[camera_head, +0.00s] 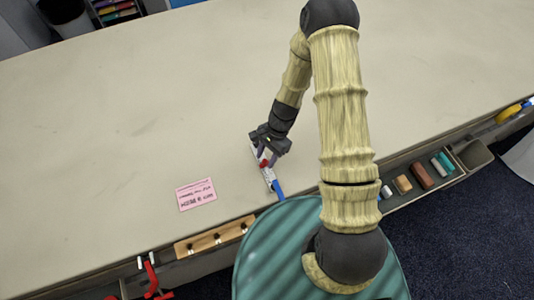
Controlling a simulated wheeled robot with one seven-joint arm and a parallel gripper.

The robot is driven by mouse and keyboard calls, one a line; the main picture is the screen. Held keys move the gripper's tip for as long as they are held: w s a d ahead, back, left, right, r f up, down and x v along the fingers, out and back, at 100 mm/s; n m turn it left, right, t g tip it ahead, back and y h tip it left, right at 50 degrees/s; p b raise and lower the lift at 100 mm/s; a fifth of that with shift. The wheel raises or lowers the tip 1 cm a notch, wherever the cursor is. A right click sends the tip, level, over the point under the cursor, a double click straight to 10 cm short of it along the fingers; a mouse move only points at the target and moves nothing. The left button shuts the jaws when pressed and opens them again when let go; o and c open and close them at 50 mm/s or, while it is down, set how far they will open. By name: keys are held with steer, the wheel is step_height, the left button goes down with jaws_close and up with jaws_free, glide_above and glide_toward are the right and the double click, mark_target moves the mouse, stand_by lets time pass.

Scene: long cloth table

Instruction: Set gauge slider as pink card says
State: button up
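A pink card (196,194) with a few lines of dark writing lies flat on the table, left of the gauge. The writing is too small to read for certain. A narrow whitish gauge (269,175) lies near the table's front edge, with a red part (264,164) on it and a blue end (279,190) toward the edge. My gripper (268,157) points down over the gauge's far part, with its fingers at or just above the red part. Gripper and arm hide part of the gauge. I cannot tell whether the fingers touch or grip the red part.
The pale table (120,130) is mostly bare. A wooden rack (214,238) with dark knobs is at the front edge, and red clamps (151,275) are left of it. A tray (425,182) with several coloured blocks runs along the edge at right. A yellow item (509,113) lies far right.

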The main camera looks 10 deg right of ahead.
steer(key=b+v, duration=0.3)
steer(key=v, duration=1.4)
steer(key=shift+r, duration=0.15)
steer(key=s+d+r+n+t+h, duration=0.3)
steer(key=s+d+r+n+t, duration=0.2)
steer(key=s+n, duration=0.5)
steer(key=shift+s+r+h, duration=0.3)
steer(key=shift+s+r, duration=0.15)
steer(key=shift+r, duration=0.45)
steer(key=shift+d, duration=0.15)
stand_by(1.8)
